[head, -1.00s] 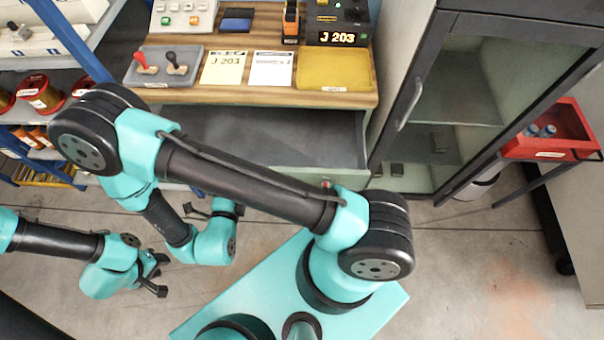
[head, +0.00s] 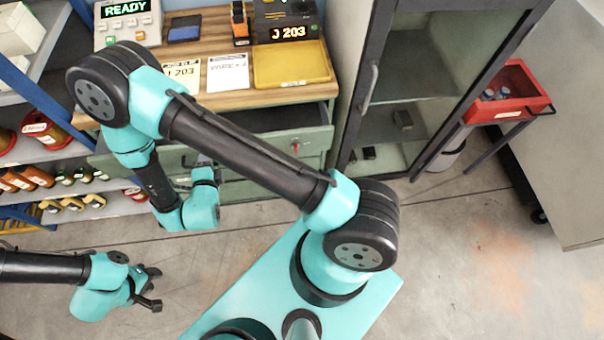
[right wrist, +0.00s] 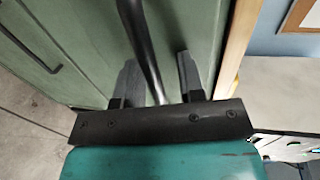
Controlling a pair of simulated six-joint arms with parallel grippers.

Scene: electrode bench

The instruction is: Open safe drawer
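The green desk has a top drawer (head: 285,145) pulled partway out, with a strip of its dark inside showing under the wooden top. A red-marked lock sits on its front. My right gripper (right wrist: 160,85) is at the drawer front. In the right wrist view, its two fingers stand apart on either side of a dark bar handle (right wrist: 143,40), with a gap on the right side; firm contact is not clear. Another handle (right wrist: 30,40) shows on the panel at left. My left gripper (head: 153,286) is open and empty above the floor, away from the desk.
A glass-door cabinet (head: 400,90) stands right of the desk, and a red bin (head: 510,92) is farther right. A shelf with spools (head: 45,130) and bottles is at left. A yellow tray (head: 290,65) and cards lie on the desk. The floor in front is clear.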

